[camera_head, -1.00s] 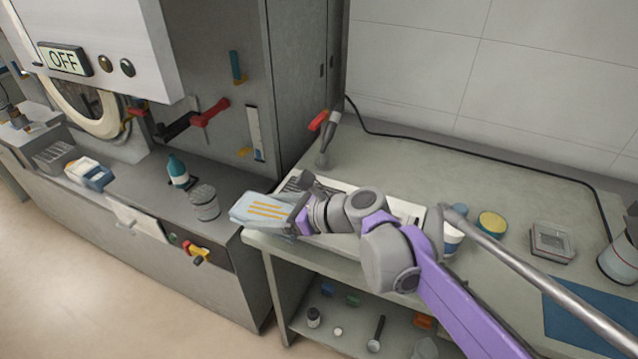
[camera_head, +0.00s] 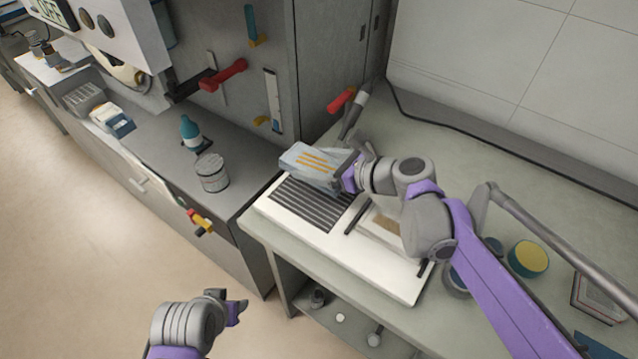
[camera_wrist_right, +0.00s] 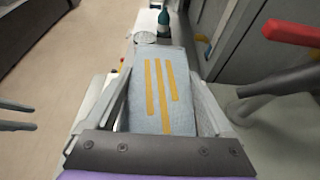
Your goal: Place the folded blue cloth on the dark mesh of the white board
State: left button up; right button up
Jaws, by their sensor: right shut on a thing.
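My right gripper (camera_head: 345,172) is shut on the folded blue cloth (camera_head: 312,163), a pale blue pad with several orange stripes. The cloth also fills the space between the fingers in the right wrist view (camera_wrist_right: 160,95). In the head view the cloth appears over the far end of the dark mesh (camera_head: 312,205); I cannot tell its exact height. The mesh is a dark striped panel at the left part of the white board (camera_head: 340,253), which lies on the grey-green bench. My left gripper (camera_head: 237,306) is low at the front, over the floor and away from the board; its jaws are unclear.
A red-handled tool (camera_head: 347,108) stands behind the mesh. A teal bottle (camera_head: 191,132) and a grey can (camera_head: 212,172) stand on the left counter. A yellow-topped round tin (camera_head: 528,258) is at the right. A black cable runs along the wall.

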aim_at(316, 193)
notch_tip(316, 193, down, 7)
jog(key=shift+r+b, duration=0.1)
jog(key=shift+b, duration=0.4)
jog(key=o, duration=1.1)
jog(key=shift+f, duration=0.2)
jog(key=shift+o, duration=0.2)
jog(key=shift+r, duration=0.15)
jog(key=shift+s+d+r, duration=0.15)
jog(key=shift+d, duration=0.05)
jog(key=p+v, duration=0.1)
jog(key=v, duration=1)
jog(key=shift+s+d+r, duration=0.1)
jog(key=shift+s+d, duration=0.05)
jog(key=shift+d, duration=0.05)
